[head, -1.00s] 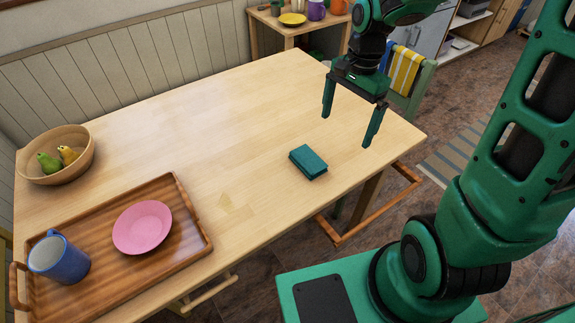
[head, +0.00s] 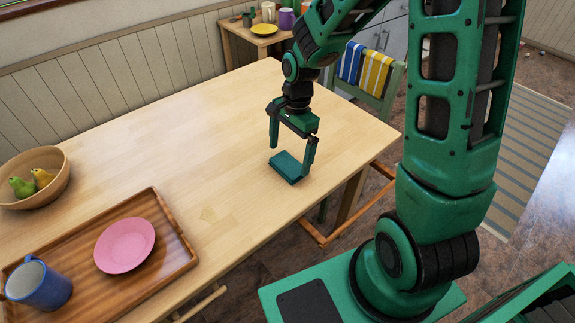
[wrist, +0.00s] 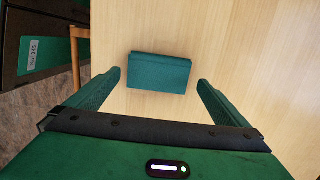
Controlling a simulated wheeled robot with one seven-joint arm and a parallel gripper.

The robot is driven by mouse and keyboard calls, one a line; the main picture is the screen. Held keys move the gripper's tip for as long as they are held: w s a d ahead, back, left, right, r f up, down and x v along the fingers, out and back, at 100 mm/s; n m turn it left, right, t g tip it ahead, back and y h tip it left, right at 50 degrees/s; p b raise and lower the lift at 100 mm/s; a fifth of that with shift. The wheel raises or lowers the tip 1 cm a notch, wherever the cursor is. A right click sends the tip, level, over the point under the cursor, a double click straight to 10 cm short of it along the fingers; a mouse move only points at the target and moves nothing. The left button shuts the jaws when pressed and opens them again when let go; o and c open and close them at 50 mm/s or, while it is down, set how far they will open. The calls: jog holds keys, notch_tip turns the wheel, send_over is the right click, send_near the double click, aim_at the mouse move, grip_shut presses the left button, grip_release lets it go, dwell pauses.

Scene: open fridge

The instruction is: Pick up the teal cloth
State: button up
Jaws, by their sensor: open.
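The teal cloth (head: 287,167) is a small folded block lying flat on the wooden table near its right edge. In the wrist view the cloth (wrist: 159,73) lies ahead of the fingertips, roughly centred between them. My gripper (head: 290,161) is open and points down over the cloth, with a finger to each side in the head view. It also shows in the wrist view (wrist: 159,79), with nothing between its fingers. I cannot tell exactly how high the fingertips are above the table.
A wooden tray (head: 172,245) holds a pink plate (head: 125,245) and a blue mug (head: 40,286). A wooden bowl (head: 62,184) with fruit stands at the far left. A chair (head: 388,100) with striped cloth is behind the table. The table's middle (head: 190,135) is clear.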

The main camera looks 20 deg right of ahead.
aim_at(288, 163)
jog(key=shift+a+f, duration=0.15)
jog(key=shift+f, duration=1.35)
jog(key=c, duration=1)
jog(key=shift+r, duration=0.1)
jog(key=shift+r, duration=0.4)
jog(key=r, duration=0.3)
jog(key=shift+s+a+r, duration=0.15)
jog(key=shift+a+r, duration=0.15)
jog(key=shift+r, duration=0.05)
jog(key=s+a+r, duration=0.2)
jog(key=a, duration=0.1)
jog(key=s+a+r, duration=0.1)
jog(key=a+r, duration=0.1)
jog(key=a, duration=0.1)
jog(key=s+a+r, duration=0.2)
jog(key=a, duration=0.1)
jog(key=shift+s+a+r, duration=0.2)
jog(key=shift+s, duration=0.15)
